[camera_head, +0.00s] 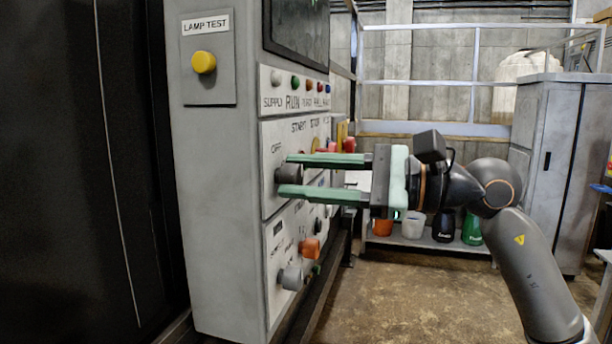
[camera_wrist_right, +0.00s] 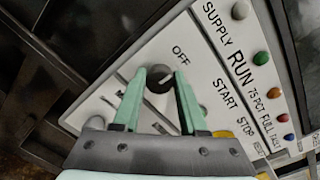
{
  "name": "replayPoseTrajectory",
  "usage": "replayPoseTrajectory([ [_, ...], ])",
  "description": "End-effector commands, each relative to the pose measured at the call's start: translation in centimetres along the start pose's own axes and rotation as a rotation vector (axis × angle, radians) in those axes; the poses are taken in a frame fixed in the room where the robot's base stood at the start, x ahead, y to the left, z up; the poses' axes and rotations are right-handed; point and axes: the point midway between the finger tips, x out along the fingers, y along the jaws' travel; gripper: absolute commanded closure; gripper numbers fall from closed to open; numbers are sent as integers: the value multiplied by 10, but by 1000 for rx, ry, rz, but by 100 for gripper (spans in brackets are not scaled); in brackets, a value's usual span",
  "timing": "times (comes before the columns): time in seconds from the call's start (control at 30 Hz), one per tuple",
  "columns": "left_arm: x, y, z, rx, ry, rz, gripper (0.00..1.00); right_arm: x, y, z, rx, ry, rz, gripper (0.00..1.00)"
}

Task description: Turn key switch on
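The key switch is a dark round knob (camera_head: 289,173) on the grey control panel, beside an "OFF" label. In the right wrist view the knob (camera_wrist_right: 159,79) shows a pale pointer line on its face. My right gripper (camera_head: 285,174) reaches in from the right with its green fingers apart, one above and one below the knob. In the wrist view the fingertips (camera_wrist_right: 161,76) flank the knob; a narrow gap seems to show at the right finger, and contact is unclear. The other panel lettering near the switch is partly hidden by the fingers. My left gripper is out of view.
Above are lamps (camera_head: 295,81) labelled SUPPLY and RUN. A yellow lamp-test button (camera_head: 204,62) is on the panel's side. An orange knob (camera_head: 310,249) and a grey knob (camera_head: 291,278) stick out below. A grey cabinet (camera_head: 558,150) stands at the right; the floor between is clear.

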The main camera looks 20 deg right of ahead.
Motion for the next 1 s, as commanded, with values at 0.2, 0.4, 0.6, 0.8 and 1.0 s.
replayPoseTrajectory([
  [0.2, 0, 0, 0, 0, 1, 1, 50, 0, 0, 0, 0, 0, 0, 84],
  [0.4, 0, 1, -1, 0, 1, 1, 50, 0, 0, 0, 0, 1, 0, 100],
  [0.6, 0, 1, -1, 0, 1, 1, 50, 0, 0, 0, 4, 1, 0, 100],
  [0.8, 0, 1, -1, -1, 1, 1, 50, 0, 0, 0, 51, -1, -1, 100],
  [1.0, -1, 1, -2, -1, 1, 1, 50, 0, 0, 0, 170, -3, -4, 100],
])
